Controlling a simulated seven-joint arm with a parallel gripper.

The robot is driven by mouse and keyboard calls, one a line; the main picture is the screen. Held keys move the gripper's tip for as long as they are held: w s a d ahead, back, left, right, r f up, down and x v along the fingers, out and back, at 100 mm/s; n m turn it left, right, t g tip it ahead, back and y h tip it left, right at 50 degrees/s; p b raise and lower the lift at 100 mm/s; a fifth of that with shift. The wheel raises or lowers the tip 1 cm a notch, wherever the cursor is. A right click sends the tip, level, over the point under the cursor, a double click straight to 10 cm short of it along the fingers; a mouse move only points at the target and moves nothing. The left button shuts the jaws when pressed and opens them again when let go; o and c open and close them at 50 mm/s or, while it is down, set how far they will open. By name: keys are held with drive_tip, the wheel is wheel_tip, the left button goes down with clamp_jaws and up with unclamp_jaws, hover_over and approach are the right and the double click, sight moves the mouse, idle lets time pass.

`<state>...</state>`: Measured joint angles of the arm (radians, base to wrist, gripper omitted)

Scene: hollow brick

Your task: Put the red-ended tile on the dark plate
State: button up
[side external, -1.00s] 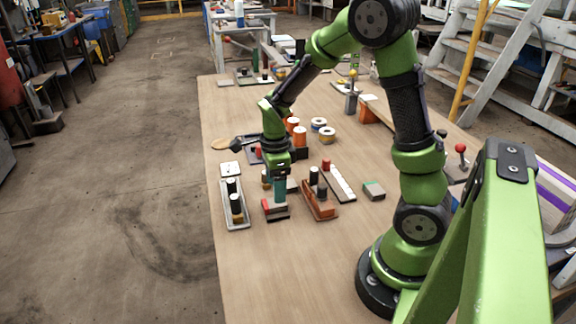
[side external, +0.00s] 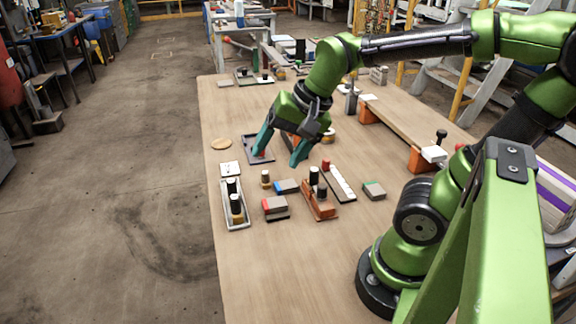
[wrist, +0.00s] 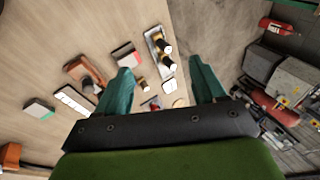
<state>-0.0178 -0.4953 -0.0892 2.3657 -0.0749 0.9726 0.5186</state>
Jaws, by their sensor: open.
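The red-ended tile (side external: 275,203) is grey with a red left end. It lies flat, seemingly on a dark slab (side external: 278,216) that shows along its front edge and looks like the dark plate. The tile also shows in the wrist view (wrist: 124,52), with a dark border along one side. My gripper (side external: 279,158) is above the table behind the tile, clear of it. Its teal fingers are spread wide, with nothing held. They also show in the wrist view (wrist: 160,72).
A blue-ended tile (side external: 287,186) lies just behind. A tray with cylinders (side external: 226,209) is at left, an orange-brown holder (side external: 318,204) at right. A dark shallow tray (side external: 247,141) lies near my left finger. The front table is clear.

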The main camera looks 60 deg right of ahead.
drive_tip(key=shift+s+a+r+n+t, duration=0.25)
drive_tip(key=shift+s+a+n+t, duration=0.25)
drive_tip(key=shift+n, duration=0.65)
drive_tip(key=shift+s+a+r+n+t, duration=0.15)
drive_tip(key=shift+s+a+r+n, duration=0.15)
drive_tip(key=shift+s+n, duration=0.55)
drive_tip(key=shift+s+a+r+n+t, duration=0.3)
drive_tip(key=shift+a+n+t, duration=0.1)
drive_tip(key=shift+n, duration=1)
